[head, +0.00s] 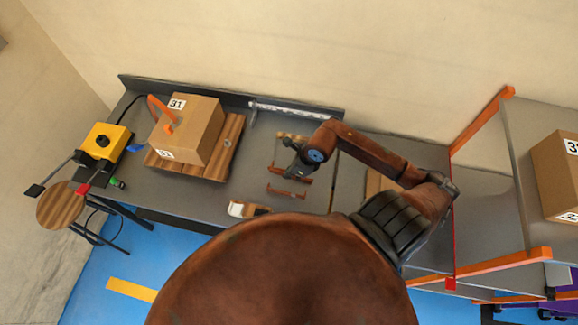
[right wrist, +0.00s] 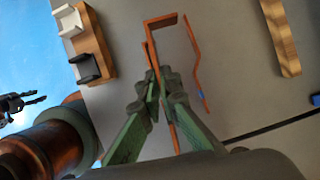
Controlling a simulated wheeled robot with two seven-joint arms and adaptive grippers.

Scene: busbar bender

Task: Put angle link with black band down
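My right gripper (head: 291,170) is low over the grey table. In the right wrist view its green fingers (right wrist: 157,88) close on a copper-coloured angle link (right wrist: 174,138), a thin strip running between them. Any black band on it is hidden by the fingers. Another bent copper link, with a blue band, (right wrist: 191,50) lies beside it on the table. In the head view a copper link (head: 287,193) shows just in front of the gripper. A dark shape at the left of the right wrist view looks like my left gripper (right wrist: 20,102), too small to read.
A wooden block (right wrist: 95,40) with a white and a black holder stands at the table's front edge. A box (head: 200,130) marked 31 sits on a wooden pallet (head: 228,150) to the left. A yellow device (head: 104,143) is farther left. Orange-framed shelving (head: 500,262) stands right.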

